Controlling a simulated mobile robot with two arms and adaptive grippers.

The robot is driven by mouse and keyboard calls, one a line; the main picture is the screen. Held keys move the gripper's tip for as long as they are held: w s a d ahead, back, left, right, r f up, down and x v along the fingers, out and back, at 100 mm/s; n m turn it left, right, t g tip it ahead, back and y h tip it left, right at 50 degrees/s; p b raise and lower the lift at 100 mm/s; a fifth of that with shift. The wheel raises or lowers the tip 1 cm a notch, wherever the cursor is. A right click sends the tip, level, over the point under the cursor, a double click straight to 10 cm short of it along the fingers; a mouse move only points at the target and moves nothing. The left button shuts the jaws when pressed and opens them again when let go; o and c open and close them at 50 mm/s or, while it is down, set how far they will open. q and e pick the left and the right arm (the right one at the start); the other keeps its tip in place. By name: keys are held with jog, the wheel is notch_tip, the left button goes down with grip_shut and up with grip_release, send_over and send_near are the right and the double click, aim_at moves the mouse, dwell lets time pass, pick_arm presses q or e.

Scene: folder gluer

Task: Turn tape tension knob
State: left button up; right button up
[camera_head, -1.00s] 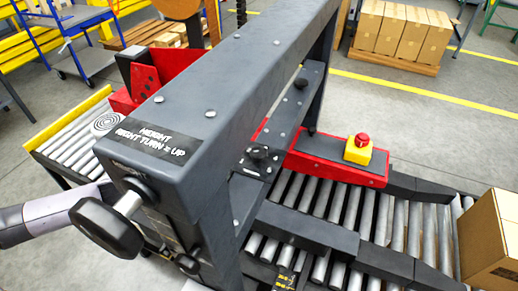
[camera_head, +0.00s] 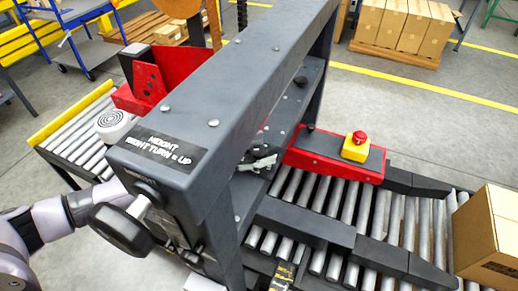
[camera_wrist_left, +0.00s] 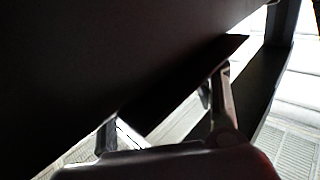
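The grey machine frame (camera_head: 225,95) crosses the head view, with a large black crank knob (camera_head: 121,230) at its near end. Under the beam, a small black knob (camera_head: 258,152) sits on a bracket, partly covered by my gripper. Another black knob (camera_head: 301,81) stands farther back. No label shows which is the tape tension knob. My left arm comes in from the left behind the frame. The tips of my left gripper (camera_head: 260,164) show at the small knob; contact is unclear. In the left wrist view, its fingers (camera_wrist_left: 165,118) are apart with nothing visibly held.
The beam and its post stand close around my left arm. A red guard with a yellow box and red stop button (camera_head: 361,138) lies right of the bracket. Conveyor rollers (camera_head: 320,205) run below, with a cardboard box (camera_head: 487,240) at right. A dark surface fills much of the wrist view.

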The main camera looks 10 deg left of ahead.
pick_arm(q)
jog(key=c, duration=1.1)
jog(key=shift+m, duration=0.3)
jog(key=m+g+h, duration=0.1)
jog(key=g, duration=0.2)
jog(key=shift+w+m+h, duration=0.1)
jog(key=shift+m+h, duration=0.2)
jog(key=shift+m+g+h+b, duration=0.4)
jog(key=shift+m+g+b, duration=0.2)
jog(key=shift+m+g, duration=0.45)
jog(key=m+g+b, duration=0.2)
jog(key=g+b, duration=0.1)
jog(key=m+g+b, duration=0.2)
jog(key=g+b, duration=0.1)
jog(key=g, duration=0.1)
jog(key=m+g+b, duration=0.2)
jog(key=g+b, duration=0.1)
jog(key=shift+f+g, duration=0.25)
jog(key=shift+r+m+g+y+b, duration=0.25)
jog(key=shift+m+g+y+b, duration=0.35)
jog(key=shift+m+g+b, duration=0.45)
jog(key=shift+b, duration=0.3)
jog(key=shift+r, duration=0.1)
